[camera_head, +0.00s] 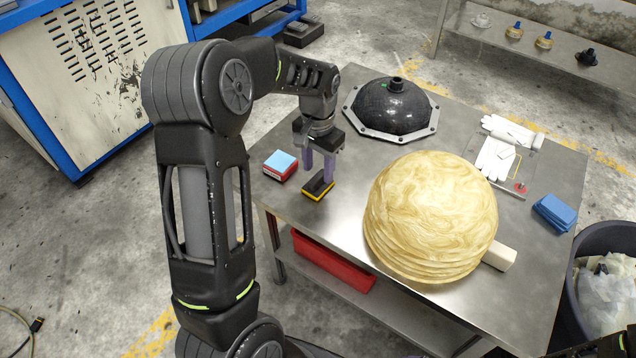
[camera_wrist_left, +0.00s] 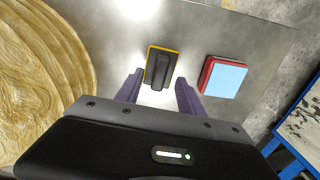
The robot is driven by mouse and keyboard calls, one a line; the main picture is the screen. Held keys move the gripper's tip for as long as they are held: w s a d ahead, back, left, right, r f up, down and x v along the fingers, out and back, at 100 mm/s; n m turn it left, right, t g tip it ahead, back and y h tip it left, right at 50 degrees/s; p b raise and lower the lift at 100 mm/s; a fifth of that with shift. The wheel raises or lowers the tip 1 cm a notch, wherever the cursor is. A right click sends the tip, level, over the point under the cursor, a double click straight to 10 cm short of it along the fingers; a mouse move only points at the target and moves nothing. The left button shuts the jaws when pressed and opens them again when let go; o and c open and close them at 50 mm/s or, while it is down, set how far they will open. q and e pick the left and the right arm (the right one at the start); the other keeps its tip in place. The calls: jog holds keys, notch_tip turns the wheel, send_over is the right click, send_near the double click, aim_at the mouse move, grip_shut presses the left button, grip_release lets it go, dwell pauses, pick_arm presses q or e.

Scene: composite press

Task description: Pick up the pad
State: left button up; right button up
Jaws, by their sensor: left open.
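A small black and yellow pad (camera_head: 318,188) with a raised black grip lies on the metal table near its left edge. It also shows in the left wrist view (camera_wrist_left: 161,68). My left gripper (camera_head: 319,176) is open just above this pad, its purple fingers pointing down. In the left wrist view the fingers (camera_wrist_left: 160,80) stand either side of the pad's near end, with a gap on both sides. A red block with a light blue top (camera_head: 280,163) lies left of the pad; in the left wrist view it is at the right (camera_wrist_left: 224,78). My right gripper is not visible.
A large swirled tan dome (camera_head: 430,210) stands right of the pad. A black dome mould (camera_head: 392,106) sits behind. White gloves (camera_head: 495,158) and blue pads (camera_head: 555,212) lie at the right of the table (camera_head: 340,235). A bin (camera_head: 600,245) stands beyond the right edge.

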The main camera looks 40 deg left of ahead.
aim_at(318, 176)
pick_arm(q)
notch_tip(318, 176, down, 3)
jog(key=shift+s+f, duration=0.1)
jog(key=shift+f, duration=0.1)
jog(key=shift+c, duration=0.5)
grip_shut()
dwell(0.3)
